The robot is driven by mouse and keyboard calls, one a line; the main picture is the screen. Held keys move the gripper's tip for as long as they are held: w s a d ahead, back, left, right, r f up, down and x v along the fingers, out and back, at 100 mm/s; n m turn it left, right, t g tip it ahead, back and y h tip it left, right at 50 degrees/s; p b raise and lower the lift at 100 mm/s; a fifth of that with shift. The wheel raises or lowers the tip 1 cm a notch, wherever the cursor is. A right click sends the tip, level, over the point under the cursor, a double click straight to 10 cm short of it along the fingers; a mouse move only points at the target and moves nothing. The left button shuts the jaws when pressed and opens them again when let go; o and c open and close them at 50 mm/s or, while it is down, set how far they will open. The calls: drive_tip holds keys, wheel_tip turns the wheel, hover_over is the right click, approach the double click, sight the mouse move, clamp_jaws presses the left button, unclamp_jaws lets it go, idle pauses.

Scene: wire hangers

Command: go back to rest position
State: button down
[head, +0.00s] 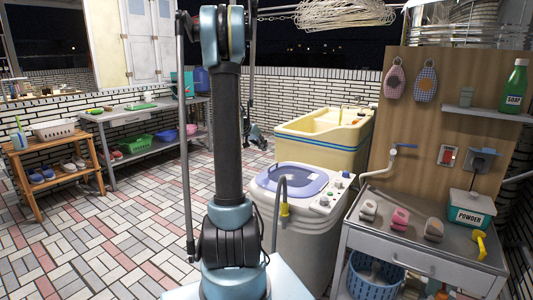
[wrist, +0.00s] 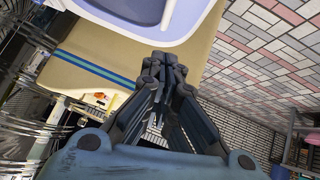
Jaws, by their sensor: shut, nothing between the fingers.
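My gripper (wrist: 165,65) shows in the wrist view with its dark fingers drawn together at the tips. Nothing is held between them. Wire hangers (head: 345,14) hang in a bunch at the top, right of my arm. In the wrist view, thin shiny wires (wrist: 25,40) show at the left edge, apart from the fingers.
A washing machine (head: 325,225) with a lavender lid stands close to the right of my arm. Behind it is a yellow sink (head: 290,145). A metal counter (head: 375,230) stands at the right, and a wooden rack (head: 60,202) at the left. The tiled floor (head: 115,240) at left is clear.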

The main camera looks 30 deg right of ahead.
drive_tip(key=s+a+r+n+y, duration=0.3)
drive_tip(key=s+a+n+y, duration=0.15)
drive_tip(key=s+a, duration=1.65)
drive_tip(key=s+a+f+n+y, duration=0.2)
drive_tip(key=s+a+f+n, duration=0.1)
drive_tip(key=s+a, duration=0.5)
drive_tip(key=s+a+f+n+y, duration=0.2)
drive_tip(key=s+a+f+n, duration=0.2)
drive_tip(key=s+a+f, duration=0.2)
drive_tip(key=s+a, duration=0.2)
drive_tip(key=s, duration=0.2)
drive_tip(key=shift+a+f, duration=0.15)
drive_tip(key=shift+f, duration=0.1)
